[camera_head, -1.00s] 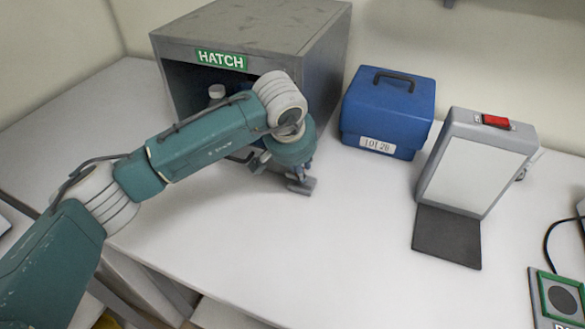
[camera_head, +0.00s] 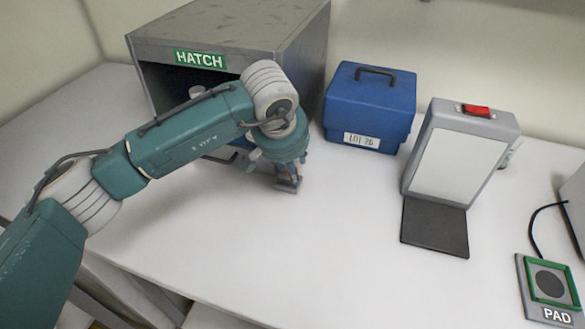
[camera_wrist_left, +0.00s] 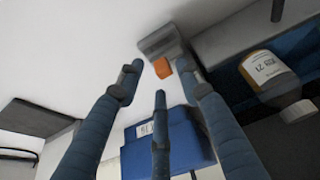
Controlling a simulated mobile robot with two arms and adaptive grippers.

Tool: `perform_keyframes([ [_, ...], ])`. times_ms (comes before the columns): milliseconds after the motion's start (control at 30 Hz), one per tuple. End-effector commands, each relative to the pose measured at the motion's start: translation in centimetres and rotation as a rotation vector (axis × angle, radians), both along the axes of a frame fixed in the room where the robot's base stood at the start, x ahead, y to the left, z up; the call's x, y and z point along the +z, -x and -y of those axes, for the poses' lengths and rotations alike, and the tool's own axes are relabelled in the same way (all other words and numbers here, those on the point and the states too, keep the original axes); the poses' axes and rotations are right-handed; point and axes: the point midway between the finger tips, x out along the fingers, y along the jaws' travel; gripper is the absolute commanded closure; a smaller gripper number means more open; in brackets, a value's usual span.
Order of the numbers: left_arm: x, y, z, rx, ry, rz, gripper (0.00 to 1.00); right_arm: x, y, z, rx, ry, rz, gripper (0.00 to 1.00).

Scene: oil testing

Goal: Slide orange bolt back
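The orange bolt (camera_wrist_left: 162,67) shows as a small orange block in the left wrist view, against a grey metal piece (camera_wrist_left: 158,41). That grey piece also shows low at my fingertips in the head view (camera_head: 287,187), where the bolt cannot be made out. My left gripper (camera_wrist_left: 159,72) is open. Its dark blue fingers are spread around the bolt in the wrist picture, and I cannot tell whether any finger touches it. In the head view the left gripper (camera_head: 287,170) hangs in front of the grey hatch box (camera_head: 255,25). My right gripper is not in view.
A labelled bottle (camera_wrist_left: 268,78) stands inside the hatch. A blue case (camera_head: 370,105) is right of the hatch. A grey stand (camera_head: 462,150) with a red switch and dark mat follows, then a pad (camera_head: 550,285). The table's front middle is clear.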

Motion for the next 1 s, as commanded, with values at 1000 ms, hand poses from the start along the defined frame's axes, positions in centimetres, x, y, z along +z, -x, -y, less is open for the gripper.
perform_keyframes([
  [1000, 9.1, 3.6, -1.5, -0.001, -0.001, -0.002, 0.64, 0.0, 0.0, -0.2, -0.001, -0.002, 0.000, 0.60],
])
